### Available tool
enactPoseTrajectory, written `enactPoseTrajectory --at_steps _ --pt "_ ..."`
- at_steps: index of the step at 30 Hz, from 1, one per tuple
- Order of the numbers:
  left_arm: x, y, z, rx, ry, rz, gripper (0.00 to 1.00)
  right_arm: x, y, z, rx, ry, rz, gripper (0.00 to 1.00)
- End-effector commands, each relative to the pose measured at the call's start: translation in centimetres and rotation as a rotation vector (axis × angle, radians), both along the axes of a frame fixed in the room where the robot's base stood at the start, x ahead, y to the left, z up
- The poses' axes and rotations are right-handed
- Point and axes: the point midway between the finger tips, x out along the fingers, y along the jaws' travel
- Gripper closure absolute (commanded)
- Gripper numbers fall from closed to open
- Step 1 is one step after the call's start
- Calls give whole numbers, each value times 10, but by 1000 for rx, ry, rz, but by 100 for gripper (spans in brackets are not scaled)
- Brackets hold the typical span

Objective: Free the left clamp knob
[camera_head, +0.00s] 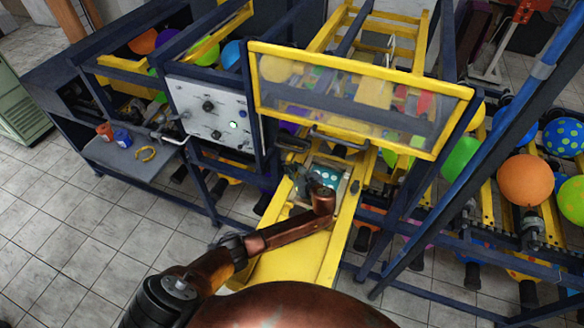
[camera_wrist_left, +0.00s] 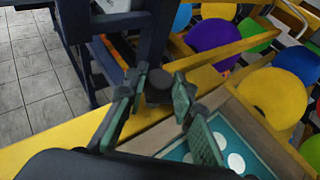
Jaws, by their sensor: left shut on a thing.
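The left clamp knob (camera_wrist_left: 158,86) is a dark round knob on the yellow frame in the left wrist view. My left gripper (camera_wrist_left: 157,92) has its green-padded fingers on either side of it and is shut on it. In the head view my left gripper (camera_head: 303,183) is over the left yellow rail, and the knob is hidden or too small to make out. A teal printing plate with white dots (camera_head: 327,176) lies just right of the gripper; it also shows in the left wrist view (camera_wrist_left: 228,150). My right gripper is not in view.
A yellow-framed clear guard (camera_head: 355,95) stands tilted behind the plate. A dark handle bar (camera_head: 338,138) runs just behind the gripper. A control panel (camera_head: 213,112) stands to the left. Coloured balloons (camera_head: 525,180) line the right side. Tiled floor is clear at lower left.

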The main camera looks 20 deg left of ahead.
Motion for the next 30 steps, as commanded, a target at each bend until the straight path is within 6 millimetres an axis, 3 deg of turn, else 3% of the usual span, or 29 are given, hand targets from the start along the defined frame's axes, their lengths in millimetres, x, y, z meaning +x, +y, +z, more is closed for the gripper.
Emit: enactPoseTrajectory --at_steps 15,30 --pt "6 -4 -4 -1 -1 418 100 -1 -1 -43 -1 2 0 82" --pt "6 -3 -2 -3 1 558 100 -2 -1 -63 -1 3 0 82"
